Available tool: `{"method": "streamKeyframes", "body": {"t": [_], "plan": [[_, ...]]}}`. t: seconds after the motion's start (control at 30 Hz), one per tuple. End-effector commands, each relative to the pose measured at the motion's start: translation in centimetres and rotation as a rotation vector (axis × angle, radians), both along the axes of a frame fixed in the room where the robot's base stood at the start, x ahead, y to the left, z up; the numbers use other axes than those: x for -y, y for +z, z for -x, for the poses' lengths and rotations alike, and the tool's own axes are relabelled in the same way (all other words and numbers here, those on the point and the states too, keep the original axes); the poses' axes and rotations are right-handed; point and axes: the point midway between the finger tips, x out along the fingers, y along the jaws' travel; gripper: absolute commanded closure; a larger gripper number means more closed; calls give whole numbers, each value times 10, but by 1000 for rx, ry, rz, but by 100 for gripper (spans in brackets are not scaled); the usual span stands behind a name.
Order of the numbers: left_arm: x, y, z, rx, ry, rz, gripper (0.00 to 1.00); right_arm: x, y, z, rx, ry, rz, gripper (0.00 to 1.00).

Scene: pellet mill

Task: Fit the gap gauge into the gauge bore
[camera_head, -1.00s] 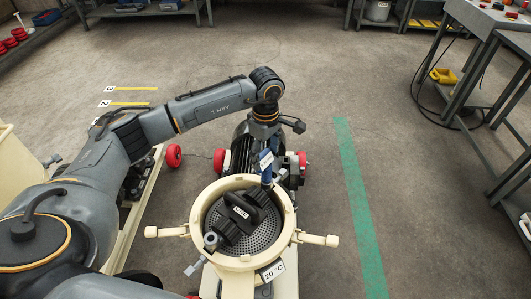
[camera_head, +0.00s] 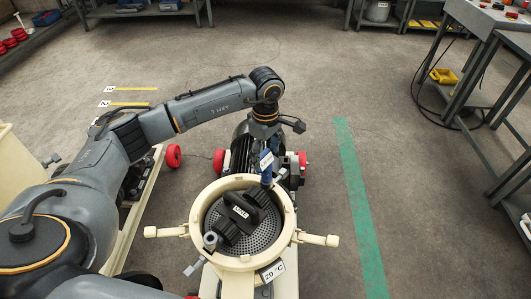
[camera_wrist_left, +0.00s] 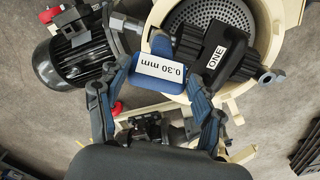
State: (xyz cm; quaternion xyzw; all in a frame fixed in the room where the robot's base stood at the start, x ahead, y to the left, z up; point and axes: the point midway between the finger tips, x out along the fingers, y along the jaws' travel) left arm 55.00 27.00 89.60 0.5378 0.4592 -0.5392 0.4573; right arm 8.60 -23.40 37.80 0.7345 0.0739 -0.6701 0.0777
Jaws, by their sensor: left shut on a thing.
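The gap gauge (camera_head: 266,161) is a blue piece with a white label, which reads 0.30 mm in the left wrist view (camera_wrist_left: 161,69). My left gripper (camera_head: 265,172) is shut on it at the far right rim of the cream round housing (camera_head: 226,184). In the left wrist view its fingers (camera_wrist_left: 155,88) lie either side of the gauge. The gauge's blue end points into the housing, beside the black roller unit marked ONE (camera_head: 241,211). I cannot pick out the gauge bore for certain; the gauge's tip and its contact are hidden. My right gripper is out of view.
A perforated die plate (camera_head: 262,238) lies inside the housing. A grey round fitting (camera_head: 211,240) sits at its near left. Cream handles (camera_head: 318,239) stick out, and a 20 °C tag (camera_head: 272,271) hangs in front. A dark finned motor (camera_head: 240,150) stands behind. Floor to the right is clear.

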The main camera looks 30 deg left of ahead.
Motion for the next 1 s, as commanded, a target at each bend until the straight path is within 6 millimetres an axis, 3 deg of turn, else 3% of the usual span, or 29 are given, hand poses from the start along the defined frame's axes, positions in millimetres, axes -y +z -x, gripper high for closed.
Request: {"method": "streamKeyframes", "body": {"t": [0.7, 0.73, 0.83, 1.0], "plan": [[0, 0, -1, 2, 0, 0, 93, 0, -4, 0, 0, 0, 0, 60], [0, 0, -1, 2, 0, 0, 29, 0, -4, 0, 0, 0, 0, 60], [0, 0, 0, 1, 0, 0, 8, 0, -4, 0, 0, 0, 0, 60], [0, 0, 0, 1, 0, 0, 6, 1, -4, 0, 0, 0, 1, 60]]}}
